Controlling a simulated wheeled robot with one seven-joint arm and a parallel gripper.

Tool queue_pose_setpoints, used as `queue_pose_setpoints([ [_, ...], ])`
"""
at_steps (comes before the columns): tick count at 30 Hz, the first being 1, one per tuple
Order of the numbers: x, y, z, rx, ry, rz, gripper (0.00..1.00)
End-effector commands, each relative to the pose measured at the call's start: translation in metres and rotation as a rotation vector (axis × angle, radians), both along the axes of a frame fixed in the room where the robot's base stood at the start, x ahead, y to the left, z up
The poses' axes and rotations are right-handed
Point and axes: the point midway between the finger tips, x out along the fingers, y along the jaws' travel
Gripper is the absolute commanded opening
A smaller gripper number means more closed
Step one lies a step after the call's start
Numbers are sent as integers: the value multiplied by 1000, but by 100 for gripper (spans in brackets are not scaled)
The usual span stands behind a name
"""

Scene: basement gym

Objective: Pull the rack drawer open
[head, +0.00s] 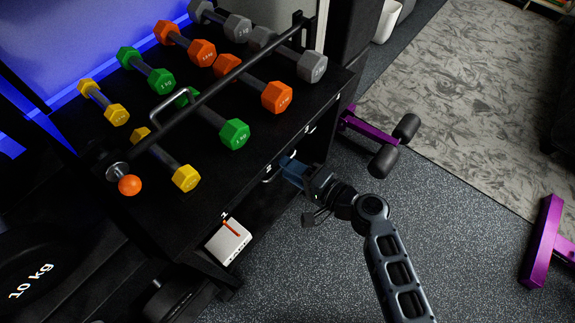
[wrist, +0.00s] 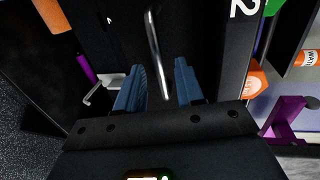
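The black rack (head: 255,180) stands left of centre in the head view, with number labels along its front edge. A silver bar handle (head: 269,180) sits on the drawer front (head: 258,190), beside my blue-fingered gripper (head: 290,168). In the wrist view the handle (wrist: 153,45) runs down between the two blue fingers (wrist: 160,75), which are apart with gaps at both sides. The fingers do not appear to press on it. The drawer front looks flush with the rack. A white "2" (wrist: 243,7) shows beside it.
A white box (head: 229,240) sits low at the rack's front. Purple equipment with black rollers (head: 384,160) stands to the right. Speckled floor (head: 440,240) is clear.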

Motion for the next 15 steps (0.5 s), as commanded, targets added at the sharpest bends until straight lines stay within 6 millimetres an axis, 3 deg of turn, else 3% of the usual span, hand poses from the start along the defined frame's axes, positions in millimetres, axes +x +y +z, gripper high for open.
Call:
queue_pose_setpoints([
  [13,8,11,-3,-1,0,0,37],
  [15,8,11,-3,-1,0,0,31],
])
